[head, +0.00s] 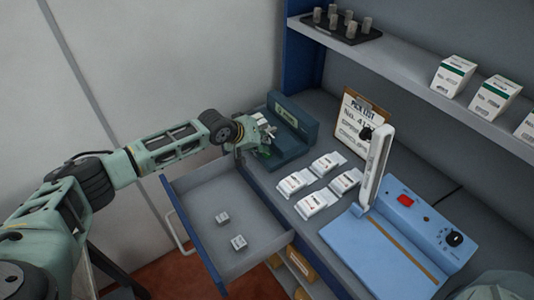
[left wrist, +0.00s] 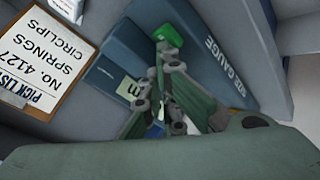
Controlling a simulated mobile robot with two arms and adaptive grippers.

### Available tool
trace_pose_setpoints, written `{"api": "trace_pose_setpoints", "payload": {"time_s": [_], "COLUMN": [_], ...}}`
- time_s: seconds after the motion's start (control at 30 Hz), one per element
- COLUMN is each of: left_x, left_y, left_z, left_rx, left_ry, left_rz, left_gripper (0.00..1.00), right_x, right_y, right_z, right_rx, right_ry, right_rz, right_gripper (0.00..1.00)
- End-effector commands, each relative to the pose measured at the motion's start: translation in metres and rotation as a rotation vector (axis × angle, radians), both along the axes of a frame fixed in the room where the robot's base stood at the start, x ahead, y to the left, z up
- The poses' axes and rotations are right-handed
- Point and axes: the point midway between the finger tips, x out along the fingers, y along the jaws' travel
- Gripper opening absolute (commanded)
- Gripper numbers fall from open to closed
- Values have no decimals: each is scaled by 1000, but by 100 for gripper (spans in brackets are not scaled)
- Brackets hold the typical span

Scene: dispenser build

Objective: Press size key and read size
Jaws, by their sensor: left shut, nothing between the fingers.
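The size gauge (head: 297,122) is a dark teal block on the counter's far left, beside the open drawer. "SIZE GAUGE" is printed on it in the left wrist view (left wrist: 225,70). A bright green key (left wrist: 168,36) sits at its base. My left gripper (left wrist: 166,58) is shut and empty, its tips at the key's near edge; I cannot tell if they press it. In the head view my left gripper (head: 263,143) covers the gauge's left end. A pale display panel (left wrist: 130,87) shows one character resembling "m", the rest hidden by the fingers. My right gripper is not in view.
An open drawer (head: 190,192) holds two small blocks. Several white packets (head: 293,183) lie on the counter beside a blue sealer (head: 385,255) with its arm raised. A clipboard (head: 352,115) reads "PICK LIST No. 4127 SPRINGS CIRCLIPS". A shelf (head: 410,75) overhangs the back.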

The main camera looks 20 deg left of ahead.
Motion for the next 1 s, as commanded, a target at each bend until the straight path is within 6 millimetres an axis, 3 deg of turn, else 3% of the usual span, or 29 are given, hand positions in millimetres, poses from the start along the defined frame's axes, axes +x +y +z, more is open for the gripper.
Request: {"api": "trace_pose_setpoints", "payload": {"time_s": [0.6,1.0], "left_x": [0,0], "left_y": [0,0], "left_z": [-8,-4], "left_rx": [1,1], "left_ry": [1,1], "left_rz": [0,0], "left_gripper": [0,0], "right_x": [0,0], "right_y": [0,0], "right_z": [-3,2], "right_rx": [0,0], "right_ry": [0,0], "right_rz": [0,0], "right_gripper": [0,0]}}
